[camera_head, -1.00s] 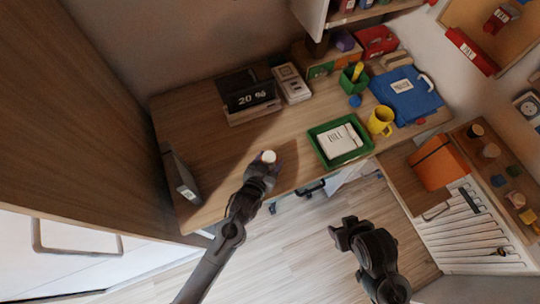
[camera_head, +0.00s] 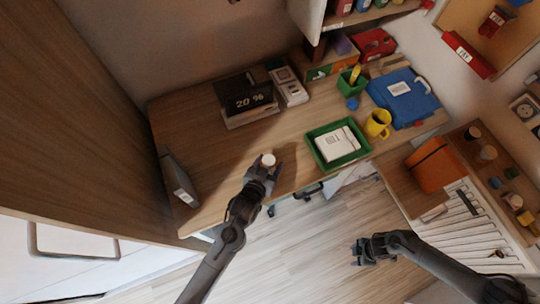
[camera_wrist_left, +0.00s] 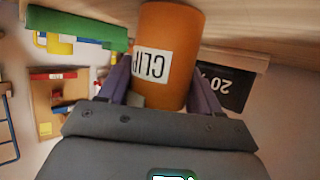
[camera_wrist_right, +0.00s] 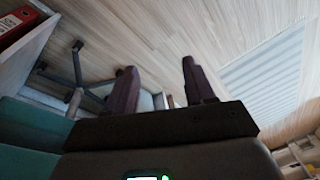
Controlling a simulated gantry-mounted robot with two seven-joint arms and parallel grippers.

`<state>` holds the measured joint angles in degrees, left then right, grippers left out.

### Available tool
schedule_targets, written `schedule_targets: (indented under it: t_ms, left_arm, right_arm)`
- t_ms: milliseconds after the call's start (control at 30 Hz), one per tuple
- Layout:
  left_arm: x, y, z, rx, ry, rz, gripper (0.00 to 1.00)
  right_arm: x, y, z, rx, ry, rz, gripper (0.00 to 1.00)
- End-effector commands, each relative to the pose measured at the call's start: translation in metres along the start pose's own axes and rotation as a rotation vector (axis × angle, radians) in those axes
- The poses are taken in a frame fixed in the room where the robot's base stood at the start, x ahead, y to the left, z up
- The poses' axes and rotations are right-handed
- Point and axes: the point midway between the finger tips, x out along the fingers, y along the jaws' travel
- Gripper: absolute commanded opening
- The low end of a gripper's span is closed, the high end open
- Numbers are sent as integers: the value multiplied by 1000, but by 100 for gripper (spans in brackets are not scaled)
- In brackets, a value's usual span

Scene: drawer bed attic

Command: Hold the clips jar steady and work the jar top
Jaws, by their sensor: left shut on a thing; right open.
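The clips jar (camera_wrist_left: 172,45) is an orange cylinder with a white label reading "CLIP" in the left wrist view. My left gripper (camera_wrist_left: 160,95) is shut on its sides, one finger on each side. In the head view the jar's white top (camera_head: 268,160) shows just beyond my left gripper (camera_head: 262,172), near the desk's front edge, and the jar body is mostly hidden. My right gripper (camera_head: 362,250) is open and empty, away from the jar over the floor in front of the desk. Its spread fingers (camera_wrist_right: 160,90) show nothing between them in the right wrist view.
On the desk (camera_head: 215,185) are a green tray (camera_head: 316,150) with a white box, a yellow mug (camera_head: 378,123), a blue folder (camera_head: 405,97) and a flip clock (camera_head: 248,97). A grey upright object (camera_head: 178,180) stands at the left.

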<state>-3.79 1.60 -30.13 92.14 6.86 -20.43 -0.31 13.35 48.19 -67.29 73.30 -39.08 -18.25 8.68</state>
Motion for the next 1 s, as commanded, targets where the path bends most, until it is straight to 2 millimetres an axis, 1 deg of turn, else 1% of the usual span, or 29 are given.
schedule_targets:
  t_ms: [33,67,100,167,200,267,300,367,400,467,500,600,700,833,1000]
  left_arm:
    - [0,0,1,0,-3,0,27]
    - [0,0,2,0,-3,-1,27]
    - [0,0,2,0,-3,-1,27]
    - [0,-1,2,0,-3,-1,27]
    - [0,-1,2,0,-3,-1,27]
    - [0,-1,2,0,-3,-1,27]
    - [0,0,2,0,-3,-1,27]
    - [0,0,2,0,-3,-1,27]
    - [0,0,2,0,-3,-1,27]
    - [0,0,2,0,-3,-1,27]
    - [0,0,1,0,-3,0,27]
    - [0,0,1,0,-3,-1,27]
    - [0,0,1,0,-3,-1,27]
    - [0,-1,1,0,-2,-1,27]
    - [0,-1,1,0,-2,-1,27]
  right_arm:
    - [-9,21,-26,-1,70,-3,54]
    - [-15,31,-41,1,113,-13,54]
    - [-25,43,-61,4,171,-28,54]
    - [-42,61,-91,8,257,-57,54]
    - [-56,72,-111,10,313,-80,54]
    - [-79,88,-139,13,392,-122,54]
    - [-97,97,-158,15,443,-154,54]
    - [-125,109,-184,18,512,-205,54]
    - [-145,117,-200,21,554,-243,54]
    - [-177,126,-223,25,610,-303,54]
    - [-198,132,-237,25,641,-341,54]
    - [-244,144,-270,-12,678,-408,54]
    - [-275,156,-300,-116,653,-403,54]
    - [-305,173,-333,-294,570,-338,54]
    - [-342,193,-362,-495,442,-249,54]
